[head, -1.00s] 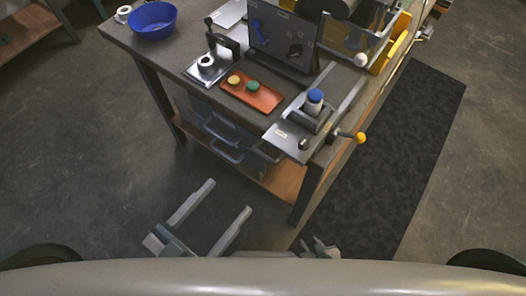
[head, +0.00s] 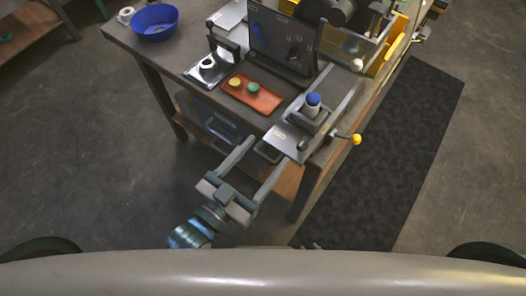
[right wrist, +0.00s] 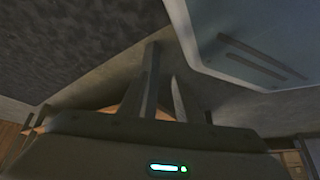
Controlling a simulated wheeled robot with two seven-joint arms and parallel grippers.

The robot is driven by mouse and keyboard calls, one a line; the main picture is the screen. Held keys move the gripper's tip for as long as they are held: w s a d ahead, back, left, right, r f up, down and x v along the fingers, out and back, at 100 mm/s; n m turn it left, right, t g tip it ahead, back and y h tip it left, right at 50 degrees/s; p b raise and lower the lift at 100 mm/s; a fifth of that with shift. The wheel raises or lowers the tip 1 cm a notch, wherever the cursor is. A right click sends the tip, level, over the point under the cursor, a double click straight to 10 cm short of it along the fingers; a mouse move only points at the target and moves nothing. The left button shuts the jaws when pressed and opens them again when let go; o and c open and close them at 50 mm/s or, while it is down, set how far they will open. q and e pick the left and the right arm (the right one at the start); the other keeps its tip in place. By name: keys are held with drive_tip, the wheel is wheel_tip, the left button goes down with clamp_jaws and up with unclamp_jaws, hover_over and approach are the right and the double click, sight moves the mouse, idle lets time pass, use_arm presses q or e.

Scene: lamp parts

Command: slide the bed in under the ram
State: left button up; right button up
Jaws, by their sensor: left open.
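The bed (head: 287,139) is a grey plate at the table's front right corner, drawn out toward me on two rails. A blue-capped pale cylinder (head: 313,103) stands in a grey holder on it. A yellow ball handle (head: 356,139) sticks out to its right. A dark cylinder (head: 341,9) is at the machine's top; I cannot tell whether it is the ram. My left gripper (head: 267,152) is open and empty, its fingertips close to the bed's front edge; contact is unclear. My right gripper (right wrist: 164,65) shows two fingers apart, with nothing visible between them.
A dark upright panel (head: 280,45) stands left of the machine. An orange tray (head: 263,101) with yellow and green discs lies left of the bed. A blue bowl (head: 154,22) is at the far left. A dark floor mat (head: 385,165) lies right of the table.

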sight(302, 108)
use_arm(q)
drive_tip(key=shift+w+d, duration=0.2)
drive_tip(key=shift+w, duration=0.05)
use_arm(e)
drive_tip(key=shift+s+d+f, duration=0.15)
drive_tip(key=shift+s, duration=0.1)
use_arm(q)
drive_tip(key=shift+c, duration=0.3)
